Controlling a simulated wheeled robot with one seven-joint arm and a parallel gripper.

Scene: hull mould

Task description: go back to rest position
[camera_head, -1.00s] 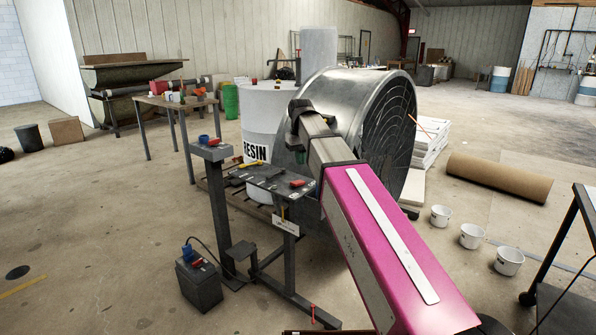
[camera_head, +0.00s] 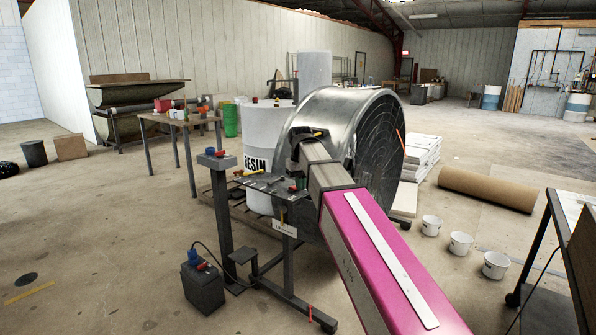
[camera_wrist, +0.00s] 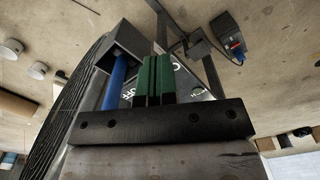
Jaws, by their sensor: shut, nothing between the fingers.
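My pink and brown arm reaches from the lower right of the head view toward the large metal drum fan (camera_head: 345,115). In the wrist view my gripper (camera_wrist: 158,80) has its green fingers together, with nothing seen between them. In the head view my gripper (camera_head: 299,183) is small and partly hidden by its dark wrist. A dark box-shaped part with a blue rod (camera_wrist: 115,82) shows beside the fingers.
A grey post stand (camera_head: 219,215) and a dark box with a blue plug (camera_head: 202,287) stand left of the tray. A white RESIN drum (camera_head: 262,130) is behind. Several white buckets (camera_head: 461,243) and a cardboard tube (camera_head: 488,188) lie right. Floor at the left is open.

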